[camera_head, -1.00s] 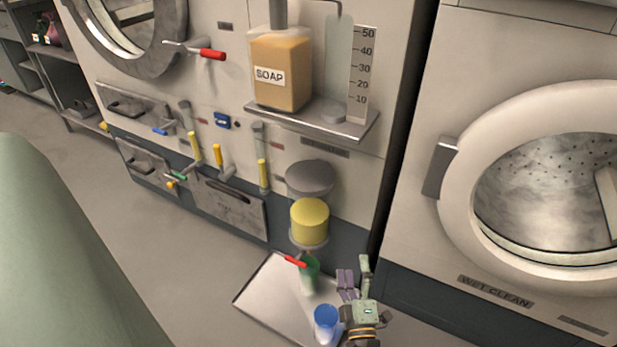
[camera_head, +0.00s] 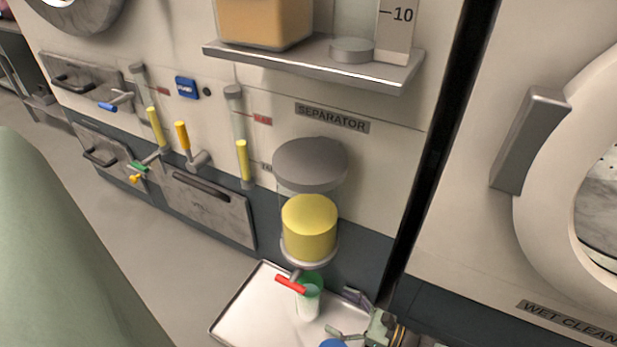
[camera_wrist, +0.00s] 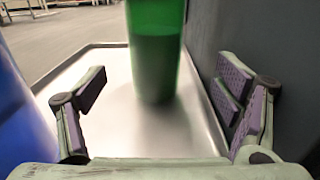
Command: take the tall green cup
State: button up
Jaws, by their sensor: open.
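The tall green cup (camera_head: 309,298) stands upright on the metal tray (camera_head: 243,312), under the separator with the yellow contents. In the wrist view the green cup (camera_wrist: 155,50) is just ahead, between the lines of my two fingers, its top cut off by the frame. My gripper (camera_wrist: 160,105) is open and empty, its purple-padded fingers spread to either side and apart from the cup. In the head view my gripper (camera_head: 352,318) is at the bottom, right of the cup and partly cut off. A blue cup (camera_head: 332,343) shows only its top edge there.
The blue cup (camera_wrist: 18,115) is close beside my left finger. A dark machine wall (camera_wrist: 265,50) rises close on the right. A red-handled tap (camera_head: 290,285) sticks out at the green cup's top. Open floor lies left of the tray.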

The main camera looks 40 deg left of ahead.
aim_at(308, 305)
jog(key=x, duration=0.3)
jog(key=shift+s+a+b, duration=0.2)
jog(key=shift+a+b, duration=0.1)
jog(key=shift+b, duration=0.05)
jog(key=shift+s+b+x, duration=0.2)
jog(key=shift+b+x, duration=0.5)
jog(key=shift+x, duration=2.1)
jog(key=shift+f, duration=0.1)
jog(key=shift+c, duration=0.3)
